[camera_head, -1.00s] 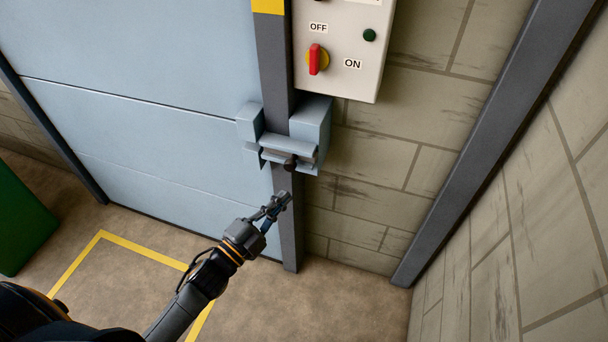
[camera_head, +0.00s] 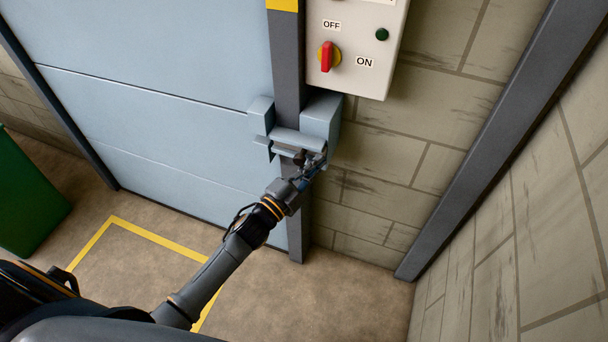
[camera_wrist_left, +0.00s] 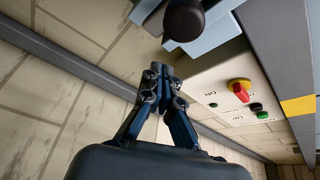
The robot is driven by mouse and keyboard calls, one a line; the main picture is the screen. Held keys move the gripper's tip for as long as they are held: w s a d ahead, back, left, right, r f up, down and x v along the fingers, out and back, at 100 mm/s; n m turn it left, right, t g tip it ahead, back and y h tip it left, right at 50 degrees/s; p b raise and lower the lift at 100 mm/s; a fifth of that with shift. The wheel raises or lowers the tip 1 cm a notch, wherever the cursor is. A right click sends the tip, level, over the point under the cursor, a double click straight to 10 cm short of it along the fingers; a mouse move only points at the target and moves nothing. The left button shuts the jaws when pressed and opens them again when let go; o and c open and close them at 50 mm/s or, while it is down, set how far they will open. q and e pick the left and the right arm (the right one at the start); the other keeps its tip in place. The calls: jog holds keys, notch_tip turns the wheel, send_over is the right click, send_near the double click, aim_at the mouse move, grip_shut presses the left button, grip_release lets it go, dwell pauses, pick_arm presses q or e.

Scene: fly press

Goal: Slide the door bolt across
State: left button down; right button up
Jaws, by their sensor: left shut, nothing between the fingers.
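The bolt (camera_head: 294,138) is a light blue-grey bar across the joint between the blue door and its grey post. Its dark round knob (camera_head: 299,157) points out toward me and also shows large at the top of the left wrist view (camera_wrist_left: 184,20). A left bracket (camera_head: 262,115) sits on the door and a bigger block (camera_head: 321,119) on the frame side. My left gripper (camera_head: 321,160) is shut and empty, just right of the knob, partly covering the bolt's lower right end. Contact with the knob cannot be told. It also shows in the wrist view (camera_wrist_left: 160,76).
A control box (camera_head: 352,45) with a red switch (camera_head: 327,57) hangs above the bolt. The blue door (camera_head: 150,90) is on the left, a block wall (camera_head: 400,150) on the right. A green bin (camera_head: 30,205) stands far left. The floor (camera_head: 290,300) below is clear.

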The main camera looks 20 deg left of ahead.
pick_arm(q)
jog(key=shift+a+f, duration=0.45)
jog(key=shift+a, duration=0.35)
jog(key=shift+a+f, duration=0.45)
jog(key=shift+a, duration=0.35)
jog(key=shift+a, duration=0.1)
jog(key=a, duration=0.6)
jog(key=shift+b, duration=0.3)
jog(key=v, duration=1.1)
jog(key=shift+s, duration=0.45)
